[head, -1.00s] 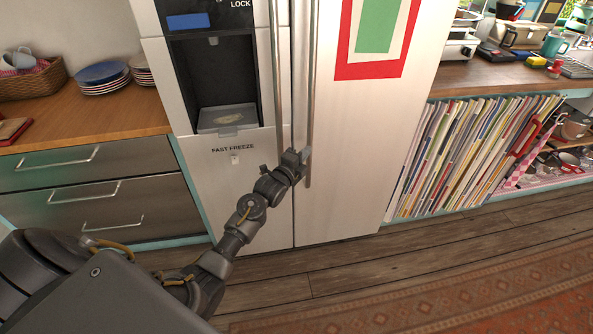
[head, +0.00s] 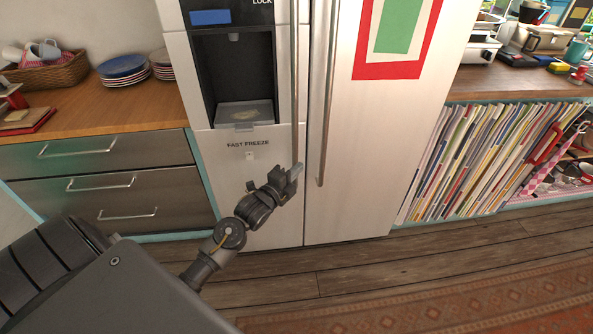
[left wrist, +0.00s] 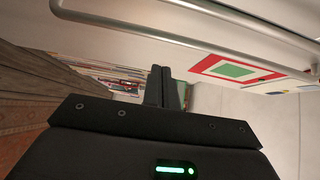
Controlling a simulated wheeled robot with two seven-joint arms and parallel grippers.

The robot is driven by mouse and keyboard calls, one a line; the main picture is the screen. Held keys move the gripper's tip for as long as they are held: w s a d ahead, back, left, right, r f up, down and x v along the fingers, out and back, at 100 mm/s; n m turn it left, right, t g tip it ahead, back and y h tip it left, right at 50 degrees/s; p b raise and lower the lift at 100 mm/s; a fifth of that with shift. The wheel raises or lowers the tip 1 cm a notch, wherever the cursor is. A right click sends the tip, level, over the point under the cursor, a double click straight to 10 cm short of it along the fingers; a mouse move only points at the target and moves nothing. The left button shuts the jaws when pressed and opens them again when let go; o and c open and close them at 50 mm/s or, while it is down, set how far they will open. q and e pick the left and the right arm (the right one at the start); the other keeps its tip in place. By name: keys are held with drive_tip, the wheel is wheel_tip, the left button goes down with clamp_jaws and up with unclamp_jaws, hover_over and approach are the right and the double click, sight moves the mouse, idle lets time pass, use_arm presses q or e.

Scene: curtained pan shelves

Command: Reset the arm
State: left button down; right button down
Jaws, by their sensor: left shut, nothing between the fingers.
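My left gripper (head: 296,172) is in front of the white double-door fridge (head: 365,140), near the lower ends of its two long handles. In the left wrist view the fingers of my left gripper (left wrist: 160,88) are closed together with nothing between them. The fridge handles (head: 326,100) also show in the left wrist view (left wrist: 190,38), running across the top, apart from the fingers. My right gripper is not in view.
A wooden counter (head: 100,115) with plates (head: 124,70) and a basket (head: 48,72) stands left above drawers (head: 110,185). Wood floor and a red rug (head: 440,300) lie in front.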

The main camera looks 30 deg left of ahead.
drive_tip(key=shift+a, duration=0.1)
